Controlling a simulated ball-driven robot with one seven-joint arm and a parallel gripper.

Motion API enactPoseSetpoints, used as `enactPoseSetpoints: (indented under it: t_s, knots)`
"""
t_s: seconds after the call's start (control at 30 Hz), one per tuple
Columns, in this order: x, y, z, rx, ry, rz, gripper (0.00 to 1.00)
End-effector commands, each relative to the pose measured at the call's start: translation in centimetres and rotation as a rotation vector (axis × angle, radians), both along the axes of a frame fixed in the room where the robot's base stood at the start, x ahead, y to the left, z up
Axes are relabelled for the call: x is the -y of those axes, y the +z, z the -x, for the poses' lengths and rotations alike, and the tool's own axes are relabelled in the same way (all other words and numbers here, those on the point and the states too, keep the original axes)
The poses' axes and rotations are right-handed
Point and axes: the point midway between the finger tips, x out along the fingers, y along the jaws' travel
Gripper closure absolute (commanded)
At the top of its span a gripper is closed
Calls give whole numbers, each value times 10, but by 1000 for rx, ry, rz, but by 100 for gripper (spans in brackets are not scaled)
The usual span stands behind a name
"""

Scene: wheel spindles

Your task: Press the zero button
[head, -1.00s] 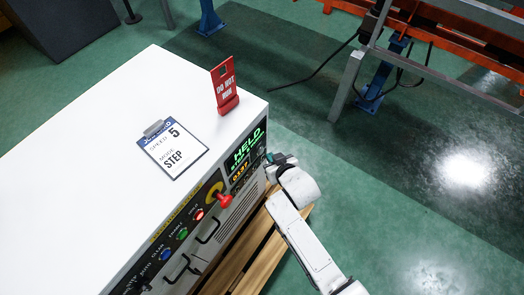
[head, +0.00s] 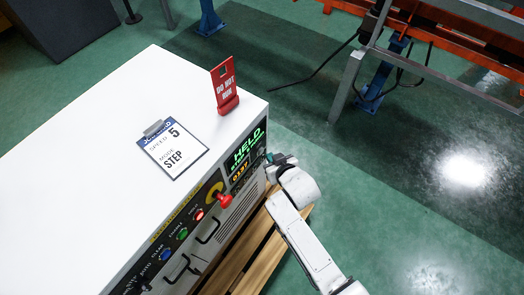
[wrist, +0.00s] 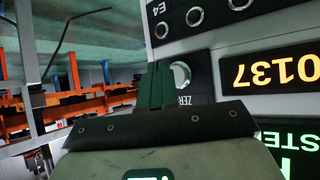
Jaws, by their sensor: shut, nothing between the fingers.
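The zero button (wrist: 181,75) is a round, pale-rimmed button on a black plate lettered "ZER", the rest of the word cut off, in the wrist view. My gripper (wrist: 160,68) is shut and empty, its dark green fingers just left of the button and overlapping its plate in the picture. I cannot tell whether the fingertips touch the panel. In the head view my gripper (head: 272,160) is at the right end of the cabinet's front, beside the display (head: 246,155). The button is hidden there. The wrist view shows the amber digits 0137 (wrist: 279,69) upside down.
The white cabinet (head: 95,140) carries a clipboard card (head: 172,150) and a red "DO NOT" sign (head: 225,88). A red knob (head: 225,200) and several coloured buttons line its front. More round buttons (wrist: 194,17) lie above in the wrist view. Open floor is at right.

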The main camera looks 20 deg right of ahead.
Motion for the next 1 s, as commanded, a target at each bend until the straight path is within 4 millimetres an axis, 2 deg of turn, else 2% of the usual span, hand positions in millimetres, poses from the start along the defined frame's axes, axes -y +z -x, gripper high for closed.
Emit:
enactPoseSetpoints:
  t_s: [1.0]
  knots:
    - [-5,0,-7,0,0,0,100]
